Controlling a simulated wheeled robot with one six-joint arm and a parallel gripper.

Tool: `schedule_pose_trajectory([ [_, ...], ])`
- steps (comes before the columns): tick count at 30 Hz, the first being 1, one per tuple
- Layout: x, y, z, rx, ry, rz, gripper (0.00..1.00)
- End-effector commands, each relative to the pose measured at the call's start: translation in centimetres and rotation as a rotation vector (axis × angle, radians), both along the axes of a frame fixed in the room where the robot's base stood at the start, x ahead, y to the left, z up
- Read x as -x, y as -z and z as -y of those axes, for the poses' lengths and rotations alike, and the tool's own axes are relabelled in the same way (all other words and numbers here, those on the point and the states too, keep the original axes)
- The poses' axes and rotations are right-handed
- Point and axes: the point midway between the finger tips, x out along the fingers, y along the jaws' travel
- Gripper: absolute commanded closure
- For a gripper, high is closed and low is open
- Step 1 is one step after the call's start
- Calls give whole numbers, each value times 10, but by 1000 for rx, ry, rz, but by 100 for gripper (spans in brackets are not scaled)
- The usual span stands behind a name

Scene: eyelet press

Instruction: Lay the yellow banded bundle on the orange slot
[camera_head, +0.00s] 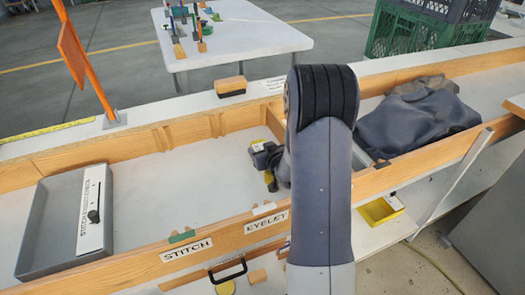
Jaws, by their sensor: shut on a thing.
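My gripper (268,168) is beyond my arm, over the white floor of the wooden-walled trough (180,180). It is shut on a small yellow thing (269,178), largely hidden by the gripper and arm. I cannot make out a band on it or whether it touches the floor. More yellow shows at the upper left side of the gripper. I cannot pick out an orange slot; a tall orange post with an orange flag (72,52) stands at the back left.
A grey tray (40,222) with a white labelled plate is at the left. Grey cloth (417,117) is heaped at the right. The front rail carries STITCH (187,250) and EYELET (266,224) labels. A yellow bin (380,211) is below right. The trough's left-middle floor is clear.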

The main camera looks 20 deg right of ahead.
Motion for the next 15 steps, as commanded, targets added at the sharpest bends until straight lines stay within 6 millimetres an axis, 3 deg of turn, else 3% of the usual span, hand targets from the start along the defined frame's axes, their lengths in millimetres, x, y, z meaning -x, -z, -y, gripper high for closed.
schedule_pose_trajectory([
  [7, 0, 2, 0, 1, 0, 3, 74],
  [8, 0, 3, 0, 0, 0, 1, 41],
  [15, 0, 1, 0, 0, 0, 0, 22],
])
